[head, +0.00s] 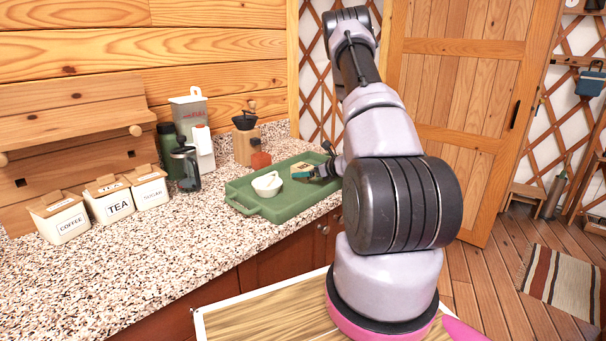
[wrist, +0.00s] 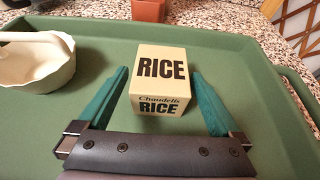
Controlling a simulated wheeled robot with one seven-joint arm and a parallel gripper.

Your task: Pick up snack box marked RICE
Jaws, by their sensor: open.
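The snack box marked RICE (wrist: 160,72) is a small cream box with black lettering, standing on the green tray (wrist: 245,55). In the head view the box (head: 301,168) shows near the tray's far part, partly hidden by my gripper. My gripper (wrist: 160,88) is open, with one teal finger on each side of the box. A gap shows between each finger and the box. In the head view my gripper (head: 307,174) is low over the tray (head: 285,205).
A white mortar with a pestle (head: 267,184) stands on the tray left of the box. A red-brown container (head: 260,159) stands just behind the tray. COFFEE (head: 62,217), TEA (head: 110,199) and SUGAR (head: 149,187) canisters stand on the speckled counter. Free counter lies in front of them.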

